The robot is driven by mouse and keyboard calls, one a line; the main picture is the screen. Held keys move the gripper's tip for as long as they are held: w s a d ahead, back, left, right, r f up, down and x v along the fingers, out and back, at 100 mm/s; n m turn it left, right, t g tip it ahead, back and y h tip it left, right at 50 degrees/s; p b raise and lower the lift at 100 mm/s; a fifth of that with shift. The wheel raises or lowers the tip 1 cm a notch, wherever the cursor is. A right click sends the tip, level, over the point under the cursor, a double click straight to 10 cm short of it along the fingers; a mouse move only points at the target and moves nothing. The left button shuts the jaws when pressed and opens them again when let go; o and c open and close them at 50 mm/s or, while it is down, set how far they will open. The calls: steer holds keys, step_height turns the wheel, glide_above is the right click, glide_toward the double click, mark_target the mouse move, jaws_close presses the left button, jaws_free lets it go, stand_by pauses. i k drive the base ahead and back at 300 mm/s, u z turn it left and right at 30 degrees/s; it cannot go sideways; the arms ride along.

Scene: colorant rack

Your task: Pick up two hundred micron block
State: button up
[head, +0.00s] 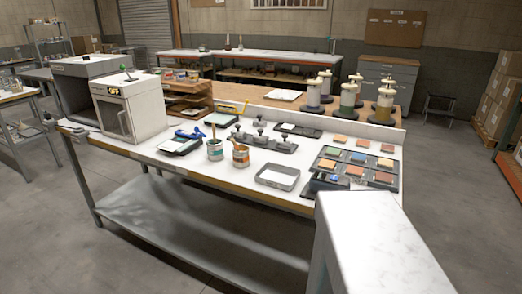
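No block with a readable two hundred micron marking can be made out. A dark rack (281,146) on the white-topped bench bears several small dark metal pieces with knobs, such as the one at its right end (283,141). Any markings on them are too small to read. My gripper is not in view, so its state and its place relative to these pieces do not show.
The bench (225,183) also holds paint cans (240,154), an empty-looking metal tray (277,177), a dark tray of coloured squares (357,157), and a white box-shaped machine (130,106). A pale marbled surface (385,245) stands in the right foreground. Grey floor lies open around.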

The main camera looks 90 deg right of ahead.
mark_target(286, 145)
steer(key=u, duration=0.15)
steer(key=k, duration=2.5)
steer(key=z, duration=0.5)
steer(key=i, duration=0.3)
